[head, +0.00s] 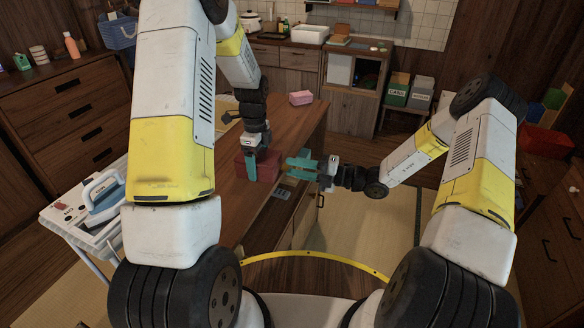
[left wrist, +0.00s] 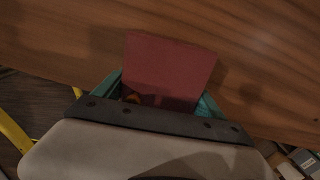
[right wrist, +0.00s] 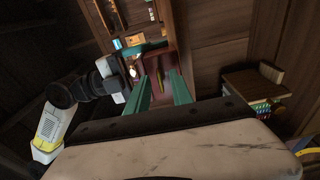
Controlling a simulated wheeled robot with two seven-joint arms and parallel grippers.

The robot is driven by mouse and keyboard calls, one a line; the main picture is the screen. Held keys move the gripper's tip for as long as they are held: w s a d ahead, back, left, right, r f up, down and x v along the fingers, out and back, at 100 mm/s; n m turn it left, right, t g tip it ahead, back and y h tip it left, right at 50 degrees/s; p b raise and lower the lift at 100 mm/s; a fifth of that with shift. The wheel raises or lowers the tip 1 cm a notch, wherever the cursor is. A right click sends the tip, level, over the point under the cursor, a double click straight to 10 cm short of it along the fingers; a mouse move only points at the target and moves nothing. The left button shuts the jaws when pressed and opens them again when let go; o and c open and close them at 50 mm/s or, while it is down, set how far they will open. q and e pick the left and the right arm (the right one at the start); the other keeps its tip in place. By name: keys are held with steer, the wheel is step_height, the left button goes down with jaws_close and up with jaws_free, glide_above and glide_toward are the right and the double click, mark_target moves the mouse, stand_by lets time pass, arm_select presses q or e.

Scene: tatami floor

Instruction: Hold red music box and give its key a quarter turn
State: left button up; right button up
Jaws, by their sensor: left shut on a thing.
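The red music box (head: 266,164) sits on the wooden table near its right edge. My left gripper (head: 251,166) comes down from above and is shut on it. In the left wrist view the box (left wrist: 168,66) lies between the teal fingers (left wrist: 158,98). My right gripper (head: 302,162) is right of the box, level with it, fingers pointing at it and apart, with nothing between them. In the right wrist view the red box (right wrist: 172,62) is beyond the open fingers (right wrist: 161,90). A small yellowish part, apparently the key (right wrist: 188,73), shows on its near face.
A pink block (head: 301,98) lies farther back on the table (head: 300,127). A white cart (head: 80,222) stands at left. The tatami floor right of the table is clear.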

steer(key=s+d, duration=0.2)
steer(key=d, duration=0.8)
steer(key=shift+d, duration=0.3)
arm_select(q)
steer(key=o, duration=2)
steer(key=shift+c, duration=0.2)
steer(key=shift+r, duration=0.1)
